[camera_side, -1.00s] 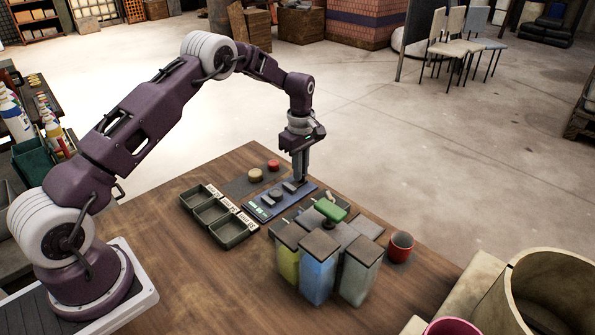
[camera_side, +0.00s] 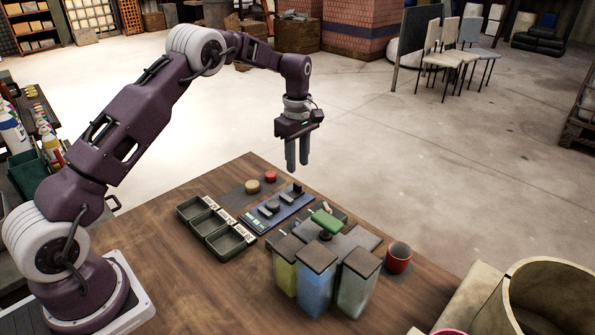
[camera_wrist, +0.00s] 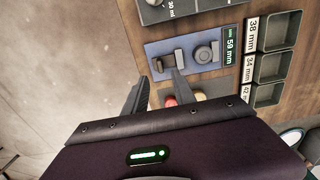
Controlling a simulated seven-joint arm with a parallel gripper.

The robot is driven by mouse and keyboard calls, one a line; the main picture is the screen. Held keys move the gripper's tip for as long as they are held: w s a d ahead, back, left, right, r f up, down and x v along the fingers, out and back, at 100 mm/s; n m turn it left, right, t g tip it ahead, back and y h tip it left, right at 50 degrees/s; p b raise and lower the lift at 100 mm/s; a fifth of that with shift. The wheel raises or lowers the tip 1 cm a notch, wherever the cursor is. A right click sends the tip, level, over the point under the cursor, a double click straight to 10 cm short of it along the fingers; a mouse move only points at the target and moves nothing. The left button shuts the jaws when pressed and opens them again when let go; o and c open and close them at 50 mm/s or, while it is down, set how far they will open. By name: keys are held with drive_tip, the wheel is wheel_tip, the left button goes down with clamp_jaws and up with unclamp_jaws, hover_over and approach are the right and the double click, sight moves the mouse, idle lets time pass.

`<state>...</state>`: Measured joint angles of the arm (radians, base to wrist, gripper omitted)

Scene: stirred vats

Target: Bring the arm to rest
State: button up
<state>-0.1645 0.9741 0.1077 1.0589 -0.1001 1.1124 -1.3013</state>
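My gripper (camera_side: 296,168) hangs pointing down above the far edge of the table (camera_side: 190,275), clear of everything under it. Its two fingers are apart with nothing between them; they also show in the wrist view (camera_wrist: 158,92). Below is a blue gauge plate (camera_side: 256,223) with a lit display reading 59 mm in the wrist view (camera_wrist: 228,45). A round knob (camera_wrist: 206,53) and dark upright jaws sit on the plate. One small dark block (camera_side: 297,188) stands at its far end, just below my fingers.
Three open trays (camera_side: 231,243) with size labels lie left of the plate. A tan disc (camera_side: 252,187) and a red one (camera_side: 270,176) lie behind.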

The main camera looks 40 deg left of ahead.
drive_tip(key=shift+r, duration=0.15)
drive_tip(key=s+d+r+m+t, duration=0.1)
drive_tip(key=s+d+r+m, duration=0.3)
drive_tip(key=s+r, duration=0.5)
drive_tip(key=s+d+r+m+t, duration=0.2)
drive_tip(key=s+d+r+m, duration=0.3)
drive_tip(key=r, duration=0.6)
drive_tip(key=s+d+f+m+t, duration=0.1)
drive_tip(key=s+m, duration=0.8)
drive_tip(key=s, duration=1.4)
drive_tip(key=shift+s+d+t, duration=0.4)
drive_tip(key=shift+d+t, duration=0.15)
drive_tip(key=shift+t, duration=0.25)
